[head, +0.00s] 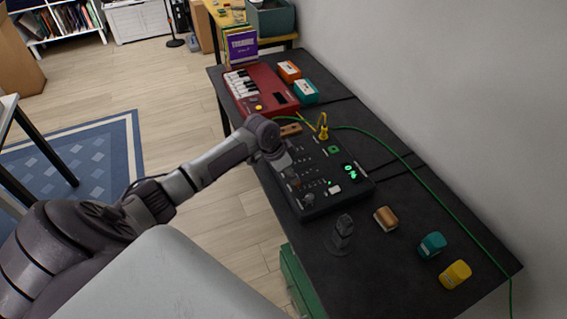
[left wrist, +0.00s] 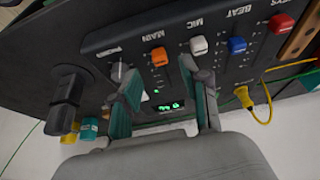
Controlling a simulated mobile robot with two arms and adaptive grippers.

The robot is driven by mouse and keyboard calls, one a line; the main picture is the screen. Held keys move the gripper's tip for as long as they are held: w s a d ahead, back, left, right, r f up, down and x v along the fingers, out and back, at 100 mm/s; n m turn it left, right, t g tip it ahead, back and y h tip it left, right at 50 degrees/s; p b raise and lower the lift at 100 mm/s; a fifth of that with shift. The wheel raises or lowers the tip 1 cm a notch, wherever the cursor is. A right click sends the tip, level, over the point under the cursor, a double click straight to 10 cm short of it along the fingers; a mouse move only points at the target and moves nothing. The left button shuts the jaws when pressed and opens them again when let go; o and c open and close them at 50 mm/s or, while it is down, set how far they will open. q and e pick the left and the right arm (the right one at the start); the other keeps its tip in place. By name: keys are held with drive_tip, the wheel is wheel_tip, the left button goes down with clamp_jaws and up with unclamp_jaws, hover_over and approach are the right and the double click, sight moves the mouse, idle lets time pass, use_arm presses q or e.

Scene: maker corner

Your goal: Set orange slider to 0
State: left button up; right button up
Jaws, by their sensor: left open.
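The black mixer (head: 318,207) lies on the dark table, with a lit green display (left wrist: 170,106). In the left wrist view the orange slider (left wrist: 159,56) is beside the label MAIN. A white slider (left wrist: 198,45) marked MIC, a blue slider (left wrist: 237,45) marked BEAT and a red-orange slider (left wrist: 281,23) marked KEYS follow to the right. My left gripper (left wrist: 157,78) is open, its fingertips on either side of the orange slider and apart from it. In the head view the left gripper (head: 287,172) hangs over the mixer's near left part and hides some controls. My right gripper is out of view.
A red keyboard (head: 262,93) stands beyond the mixer. A dark stand (head: 342,234), a brown roll (head: 386,218), a teal block (head: 432,244) and a yellow block (head: 455,274) are on the near table.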

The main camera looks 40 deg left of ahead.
use_arm(q)
drive_tip(key=v, duration=0.7)
drive_tip(key=shift+f, duration=0.1)
